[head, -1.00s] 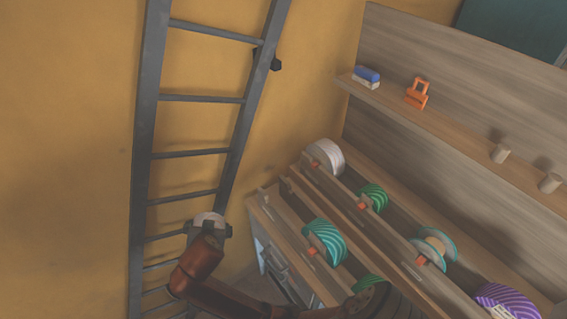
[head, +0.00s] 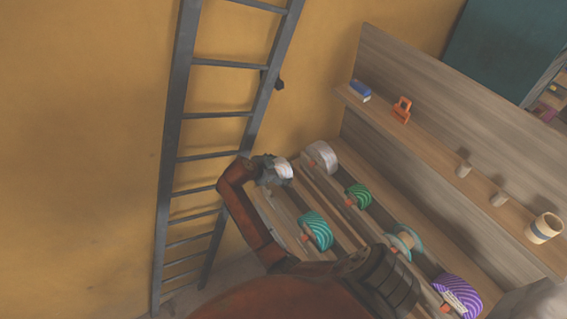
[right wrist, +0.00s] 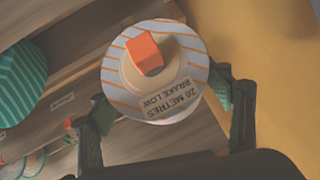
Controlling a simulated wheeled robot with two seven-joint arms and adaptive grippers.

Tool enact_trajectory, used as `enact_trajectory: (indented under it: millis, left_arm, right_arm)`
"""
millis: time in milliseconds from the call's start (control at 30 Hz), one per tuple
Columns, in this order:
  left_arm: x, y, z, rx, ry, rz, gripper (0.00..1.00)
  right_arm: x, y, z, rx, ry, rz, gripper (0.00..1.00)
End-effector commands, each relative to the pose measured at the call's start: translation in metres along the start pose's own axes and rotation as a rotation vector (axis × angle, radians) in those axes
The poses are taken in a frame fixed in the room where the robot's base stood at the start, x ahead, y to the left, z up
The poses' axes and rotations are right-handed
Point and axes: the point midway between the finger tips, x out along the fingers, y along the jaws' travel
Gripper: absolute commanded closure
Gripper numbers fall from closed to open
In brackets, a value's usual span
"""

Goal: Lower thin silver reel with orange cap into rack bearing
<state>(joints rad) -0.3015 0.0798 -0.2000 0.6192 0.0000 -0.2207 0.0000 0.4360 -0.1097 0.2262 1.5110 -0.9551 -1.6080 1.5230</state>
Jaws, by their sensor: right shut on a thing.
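My right gripper (head: 274,172) is shut on the thin silver reel, which shows as a small pale disc (head: 285,168) in the head view. In the right wrist view the reel (right wrist: 115,75) is silver-white with orange stripes, a tan hub, an upside-down label "20 METRES BRAKE LOW" and an orange cap (right wrist: 145,53). My fingers stand at either side of it. The wooden rack (head: 283,212) lies below and around it; the reel appears held over the rack's far left end. I cannot make out the empty bearing. My left gripper is not in view.
On the rack sit a white reel (head: 325,157), a green reel (head: 359,194), a teal reel (head: 319,230) and a purple reel (head: 460,291). A grey ladder (head: 172,165) stands at the left. A shelf (head: 430,135) behind holds small items.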

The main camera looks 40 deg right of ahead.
Motion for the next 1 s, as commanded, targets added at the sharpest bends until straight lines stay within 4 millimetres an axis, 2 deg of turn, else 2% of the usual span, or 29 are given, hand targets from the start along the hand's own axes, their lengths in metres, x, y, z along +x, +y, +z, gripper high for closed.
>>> enact_trajectory:
  millis: [100,367,1000]
  left_arm:
    - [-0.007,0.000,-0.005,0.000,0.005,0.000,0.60]
    - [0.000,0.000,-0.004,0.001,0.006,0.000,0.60]
    - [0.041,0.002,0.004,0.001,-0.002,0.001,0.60]
  right_arm:
    - [0.003,0.002,-0.007,0.018,0.008,0.015,0.72]
    - [0.011,0.006,-0.001,0.022,0.010,0.019,0.72]
    - [0.050,0.020,0.037,0.020,0.011,0.018,0.72]
